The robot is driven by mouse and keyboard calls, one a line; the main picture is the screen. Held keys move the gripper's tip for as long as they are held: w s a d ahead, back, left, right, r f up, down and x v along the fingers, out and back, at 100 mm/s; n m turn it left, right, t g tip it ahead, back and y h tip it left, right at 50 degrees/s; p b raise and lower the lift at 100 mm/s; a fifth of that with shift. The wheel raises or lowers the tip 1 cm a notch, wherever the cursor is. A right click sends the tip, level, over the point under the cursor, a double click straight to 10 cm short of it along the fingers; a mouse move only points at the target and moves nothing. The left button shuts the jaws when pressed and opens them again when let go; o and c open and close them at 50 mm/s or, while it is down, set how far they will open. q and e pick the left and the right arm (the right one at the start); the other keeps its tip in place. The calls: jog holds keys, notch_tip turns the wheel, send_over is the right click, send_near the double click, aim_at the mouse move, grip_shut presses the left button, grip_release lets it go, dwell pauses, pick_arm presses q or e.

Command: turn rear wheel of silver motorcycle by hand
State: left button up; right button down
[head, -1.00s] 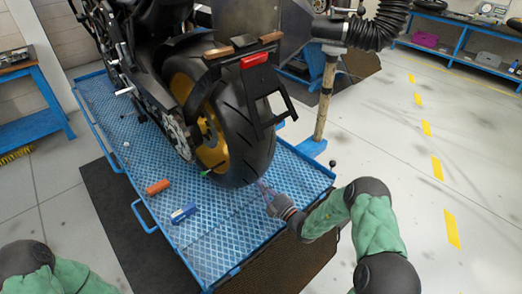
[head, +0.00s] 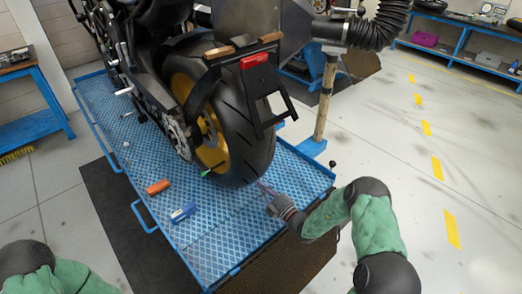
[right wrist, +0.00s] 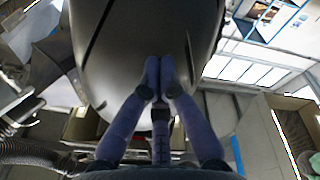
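The motorcycle (head: 125,50) looks mostly dark and stands on the blue lift platform, its rear towards me. Its rear wheel (head: 240,115) has a wide black tyre and a gold rim. My right gripper (head: 263,188) is low at the tyre's rear, close to the platform's end. In the right wrist view, its two purplish fingers (right wrist: 160,68) come together at the tips, against or very near the black tyre (right wrist: 130,40). I cannot tell whether they touch it. Nothing shows between the tips. My left arm shows at the bottom left, but its gripper is out of view.
The blue lift platform (head: 215,245) carries an orange-red item (head: 158,187) and a blue item (head: 183,213) left of the wheel. A post (head: 325,95) and black ribbed hose (head: 385,25) stand right of the motorcycle. The floor at right is clear.

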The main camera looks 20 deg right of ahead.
aim_at(257, 176)
jog(key=shift+w+a+r, duration=0.1)
jog(key=shift+w+a, duration=0.05)
jog(key=shift+w, duration=0.35)
dwell(0.4)
jog(key=shift+w+r+p, duration=0.1)
jog(key=shift+r+p, duration=0.05)
jog(key=shift+p, duration=0.15)
dwell(0.7)
jog(key=shift+r, duration=0.1)
jog(key=shift+s+r+p, duration=0.2)
jog(key=shift+r+p, duration=0.55)
jog(key=shift+p, duration=0.1)
jog(key=shift+s+d+r+p, duration=0.2)
jog(key=shift+s+r+p, duration=0.1)
jog(key=shift+r+p, duration=0.25)
jog(key=shift+s+d+r+p, duration=0.1)
jog(key=shift+s+r+p, duration=0.15)
jog(key=shift+r+p, duration=0.4)
jog(key=shift+s+d+r+p, duration=0.1)
jog(key=shift+s+r+p, duration=0.15)
jog(key=shift+r+p, duration=0.35)
